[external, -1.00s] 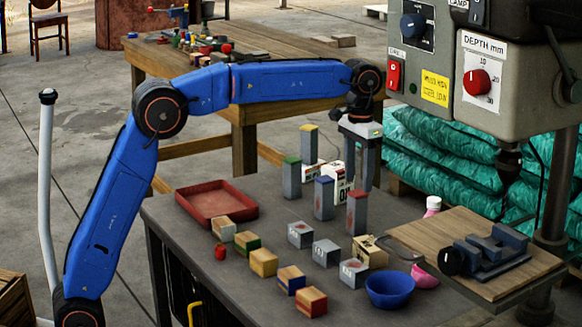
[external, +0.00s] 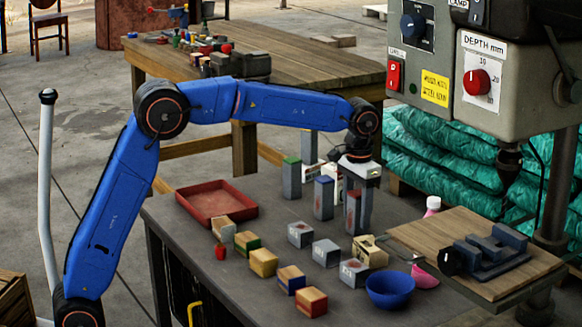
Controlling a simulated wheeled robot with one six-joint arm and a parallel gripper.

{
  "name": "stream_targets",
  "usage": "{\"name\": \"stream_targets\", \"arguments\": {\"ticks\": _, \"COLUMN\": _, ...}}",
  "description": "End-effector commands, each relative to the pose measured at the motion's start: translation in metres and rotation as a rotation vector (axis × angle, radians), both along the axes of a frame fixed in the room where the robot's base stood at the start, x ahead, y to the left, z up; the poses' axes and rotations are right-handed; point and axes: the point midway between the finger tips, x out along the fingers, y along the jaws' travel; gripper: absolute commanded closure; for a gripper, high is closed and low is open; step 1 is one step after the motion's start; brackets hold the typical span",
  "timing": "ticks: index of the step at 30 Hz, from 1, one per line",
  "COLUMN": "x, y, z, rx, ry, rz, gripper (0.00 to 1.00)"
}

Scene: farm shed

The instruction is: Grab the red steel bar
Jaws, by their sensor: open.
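The red steel bar (external: 353,213) is a grey upright block with a red top, standing on the dark table among other steel bars. My gripper (external: 360,208) is low over it, pointing down, with the jaws open. One grey finger shows just right of and behind the bar; the other is hard to separate from the bar. The red top shows just below the gripper's body. Whether a finger touches the bar I cannot tell. Similar bars with a blue top (external: 323,199) and a green top (external: 291,179) stand to the left.
A wooden board (external: 420,235) with a vise (external: 490,247) stands right, under the drill press (external: 490,80).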

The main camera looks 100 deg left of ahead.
Motion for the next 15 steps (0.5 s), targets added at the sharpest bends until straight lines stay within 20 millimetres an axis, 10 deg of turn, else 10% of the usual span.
{"name": "stream_targets", "arguments": {"ticks": 5, "x": 0.0001, "y": 0.0001, "z": 0.0002, "rx": 0.000, "ry": 0.000, "rz": 0.000, "gripper": 0.47}}
{"name": "stream_targets", "arguments": {"ticks": 11, "x": 0.0001, "y": 0.0001, "z": 0.0003, "rx": 0.001, "ry": -0.001, "rz": 0.000, "gripper": 0.95}}
{"name": "stream_targets", "arguments": {"ticks": 15, "x": 0.0001, "y": 0.0001, "z": 0.0008, "rx": 0.001, "ry": -0.001, "rz": 0.000, "gripper": 0.98}}
